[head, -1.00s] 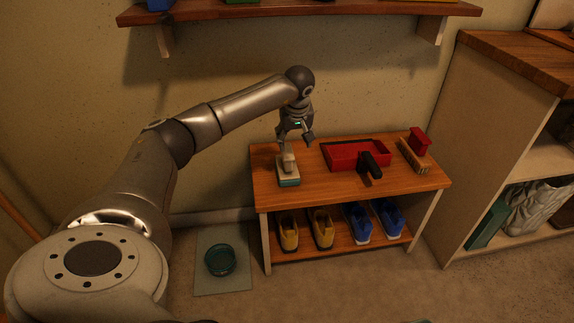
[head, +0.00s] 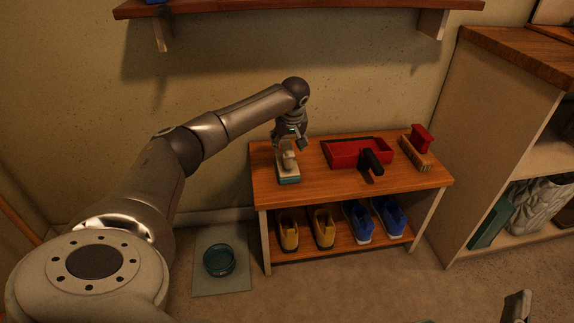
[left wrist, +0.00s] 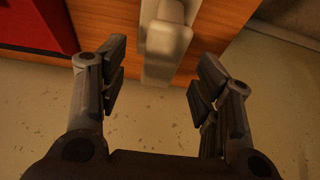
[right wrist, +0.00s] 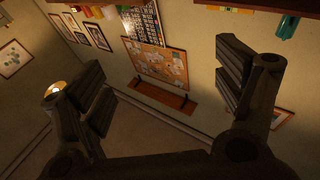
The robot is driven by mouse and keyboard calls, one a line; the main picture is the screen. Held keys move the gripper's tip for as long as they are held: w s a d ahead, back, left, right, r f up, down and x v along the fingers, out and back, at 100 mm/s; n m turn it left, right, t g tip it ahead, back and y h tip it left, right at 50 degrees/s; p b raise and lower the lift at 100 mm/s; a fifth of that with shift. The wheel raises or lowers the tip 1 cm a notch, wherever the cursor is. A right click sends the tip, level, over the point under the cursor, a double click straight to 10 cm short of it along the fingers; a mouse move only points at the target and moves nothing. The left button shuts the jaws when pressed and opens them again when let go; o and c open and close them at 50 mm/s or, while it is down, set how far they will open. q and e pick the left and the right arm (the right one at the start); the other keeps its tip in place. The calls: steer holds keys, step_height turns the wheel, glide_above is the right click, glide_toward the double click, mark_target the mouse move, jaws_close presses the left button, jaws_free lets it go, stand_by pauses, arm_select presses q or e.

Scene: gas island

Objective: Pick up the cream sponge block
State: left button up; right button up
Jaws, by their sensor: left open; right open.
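The cream block (head: 288,165) has a teal underside and a raised cream part on top. It stands at the left end of the wooden bench top. My left gripper (head: 291,145) is open just above it, pointing down. In the left wrist view, the cream block (left wrist: 165,42) shows between and beyond the two spread fingers (left wrist: 157,82), with a gap on each side. The teal underside is hidden there. My right gripper (right wrist: 165,92) is open and empty in the right wrist view, facing a wall far from the bench.
On the bench top (head: 318,190), a red dustpan (head: 345,153) with a black handle lies right of the block, with a red-handled brush (head: 420,140) beyond. Several shoes stand on the shelf below. A wall shelf (head: 300,10) hangs above; a cabinet (head: 510,65) stands to the right.

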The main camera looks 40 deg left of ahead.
mark_target(287, 147)
arm_select(q)
steer(key=b+x, duration=0.1)
steer(key=x, duration=0.3)
steer(key=shift+b, duration=0.3)
steer(key=shift+a+f, duration=0.1)
steer(key=shift+a, duration=0.05)
arm_select(e)
steer(key=s+r+t+y, duration=0.1)
steer(key=s+r+t, duration=0.3)
steer(key=r, duration=0.3)
steer(key=shift+t+y, duration=0.4)
steer(key=shift+t, duration=0.2)
arm_select(q)
steer(key=shift+c, duration=0.4)
arm_select(e)
steer(key=shift+r, duration=0.1)
arm_select(q)
jaws_close()
